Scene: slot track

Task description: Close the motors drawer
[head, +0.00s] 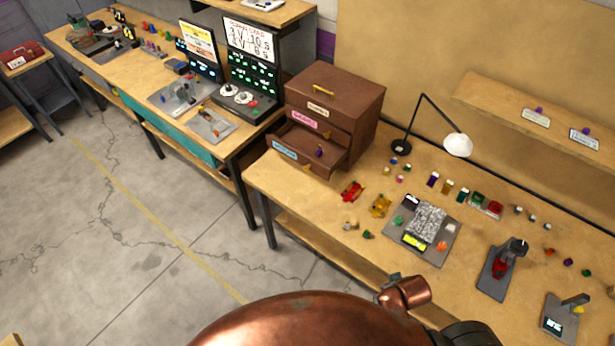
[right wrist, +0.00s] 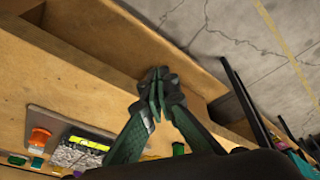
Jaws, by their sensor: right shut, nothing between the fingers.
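A brown drawer cabinet (head: 362,110) stands at the left end of the right workbench in the head view. Its bottom drawer, with a blue label (head: 285,150), is pulled out, and a small purple thing (head: 320,152) shows inside it. The middle drawer, with a pink label (head: 304,122), and the top drawer, with a pale label (head: 318,105), look shut. The label words are too small to read, so I cannot tell which is motors. My right gripper (right wrist: 158,82) is shut and empty beside the workbench edge in the right wrist view, away from the cabinet. My left gripper is out of view.
A desk lamp (head: 458,144) stands right of the cabinet. Red (head: 352,191) and yellow (head: 381,206) toy cars lie in front of it. A grey board (head: 440,250) and several small parts occupy the bench. Another bench (head: 150,62) stands left. The floor (head: 120,240) before them is clear.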

